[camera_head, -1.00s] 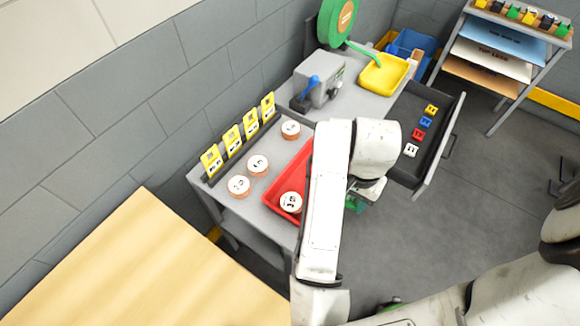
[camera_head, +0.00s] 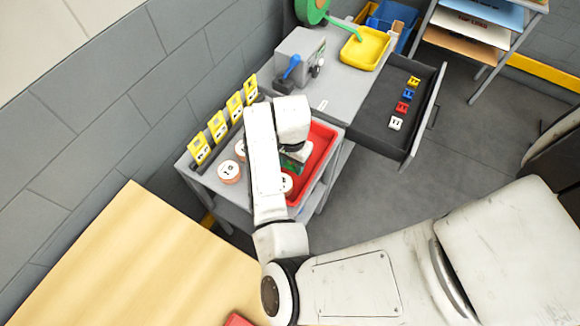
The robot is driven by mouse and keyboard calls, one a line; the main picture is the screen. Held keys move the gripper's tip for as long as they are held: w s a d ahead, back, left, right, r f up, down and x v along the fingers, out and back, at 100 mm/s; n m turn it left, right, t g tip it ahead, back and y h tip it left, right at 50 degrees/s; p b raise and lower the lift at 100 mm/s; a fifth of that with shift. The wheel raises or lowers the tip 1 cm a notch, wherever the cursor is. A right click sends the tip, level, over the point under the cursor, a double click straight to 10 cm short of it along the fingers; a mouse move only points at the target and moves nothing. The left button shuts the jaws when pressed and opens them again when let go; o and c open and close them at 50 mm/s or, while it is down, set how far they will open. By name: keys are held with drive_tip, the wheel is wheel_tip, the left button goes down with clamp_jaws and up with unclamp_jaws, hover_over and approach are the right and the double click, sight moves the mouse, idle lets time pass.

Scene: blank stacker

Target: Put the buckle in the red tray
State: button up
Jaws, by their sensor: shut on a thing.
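The red tray (camera_head: 321,157) sits on the grey bench at its near right end. A round, numbered disc (camera_head: 287,184) lies in it, partly covered by my arm. My gripper (camera_head: 292,163) is above the tray, mostly hidden behind my own wrist. Green shows at its end, but I cannot tell whether that is the gripper or a held part. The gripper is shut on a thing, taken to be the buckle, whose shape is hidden. Several small coloured buckle-like parts, such as a white one (camera_head: 396,123), lie in the open dark drawer (camera_head: 372,124).
Another disc (camera_head: 229,172) and yellow cards (camera_head: 218,125) stand left of my arm. A grey machine with a blue lever (camera_head: 300,55) and a yellow tray (camera_head: 364,47) are at the back. The open drawer juts out right. A wooden table (camera_head: 130,260) fills the lower left.

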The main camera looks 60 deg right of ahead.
sight(290, 165)
drive_tip(key=shift+w+f, duration=0.3)
drive_tip(key=shift+f, duration=0.1)
drive_tip(key=shift+f+p, duration=0.45)
drive_tip(key=shift+f, duration=1)
drive_tip(key=shift+f, duration=0.1)
drive_tip(key=o, duration=1)
